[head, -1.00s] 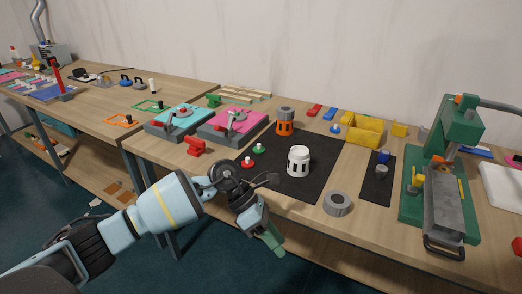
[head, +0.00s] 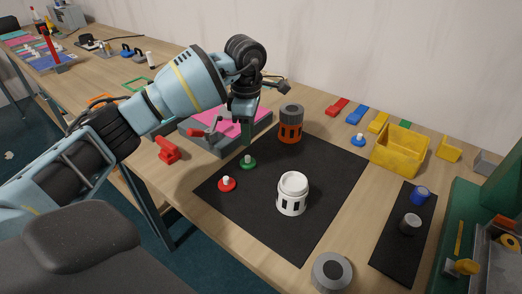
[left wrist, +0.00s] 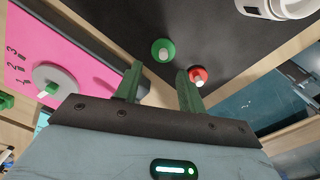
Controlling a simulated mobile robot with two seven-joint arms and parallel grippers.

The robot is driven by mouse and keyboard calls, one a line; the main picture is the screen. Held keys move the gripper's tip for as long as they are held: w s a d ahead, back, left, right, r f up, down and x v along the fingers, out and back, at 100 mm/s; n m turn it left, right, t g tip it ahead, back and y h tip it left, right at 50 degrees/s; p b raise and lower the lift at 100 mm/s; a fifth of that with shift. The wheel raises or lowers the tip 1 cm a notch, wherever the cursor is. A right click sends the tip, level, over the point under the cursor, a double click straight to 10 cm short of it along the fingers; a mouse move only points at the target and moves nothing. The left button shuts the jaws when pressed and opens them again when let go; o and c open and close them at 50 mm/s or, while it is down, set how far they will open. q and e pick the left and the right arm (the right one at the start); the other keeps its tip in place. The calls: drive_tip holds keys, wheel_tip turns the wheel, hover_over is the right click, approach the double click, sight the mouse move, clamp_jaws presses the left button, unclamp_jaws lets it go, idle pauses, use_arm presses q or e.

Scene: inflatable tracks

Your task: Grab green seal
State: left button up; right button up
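The green seal (head: 248,162) is a small green disc with a white knob, on the edge of the black mat (head: 325,170). It also shows in the left wrist view (left wrist: 163,50), ahead of the fingertips. The red seal (head: 227,184) lies nearby; in the left wrist view the red seal (left wrist: 198,75) is near the right fingertip. My left gripper (head: 246,130) is above and behind the green seal in the head view. In the left wrist view its green fingers (left wrist: 158,72) are apart with nothing between them. My right gripper is not in view.
A white canister (head: 292,193) and an orange and grey canister (head: 291,123) stand on the mat. A red clamp (head: 168,150) and a yellow bin (head: 400,150) are on the table.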

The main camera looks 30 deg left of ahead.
sight(247, 156)
use_arm(q)
drive_tip(key=shift+s+r, duration=0.15)
drive_tip(key=shift+s, duration=0.05)
drive_tip(key=shift+s+f, duration=0.2)
drive_tip(key=shift+f, duration=0.3)
drive_tip(key=shift+w+f, duration=0.1)
drive_tip(key=shift+f, duration=3.3)
clamp_jaws()
